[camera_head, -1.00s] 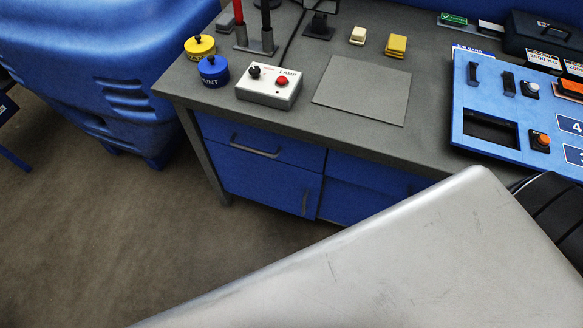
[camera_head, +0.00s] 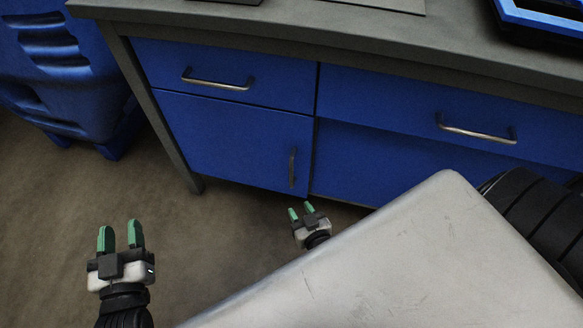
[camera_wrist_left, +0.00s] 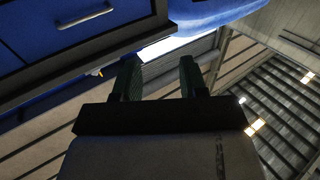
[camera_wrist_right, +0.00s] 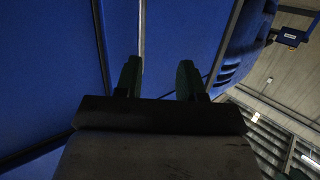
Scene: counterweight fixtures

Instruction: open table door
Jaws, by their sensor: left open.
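The table door (camera_head: 230,140) is the blue panel at the lower left of the table, below a drawer, and it looks closed. Its dark vertical door handle (camera_head: 292,167) is near the door's right edge. My right gripper (camera_head: 301,209) is open and empty, just below the handle in the picture and apart from it. In the right wrist view its open fingers (camera_wrist_right: 158,78) face blue panels. My left gripper (camera_head: 120,232) is open and empty, over the floor left of the door. In the left wrist view its fingers (camera_wrist_left: 158,80) are apart, with nothing between them.
The upper left drawer (camera_head: 225,70) and right drawer (camera_head: 450,120) have horizontal metal handles. A grey table leg (camera_head: 150,110) stands left of the door. A blue moulded object (camera_head: 60,70) is at far left. Open floor (camera_head: 60,200) lies before the leg.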

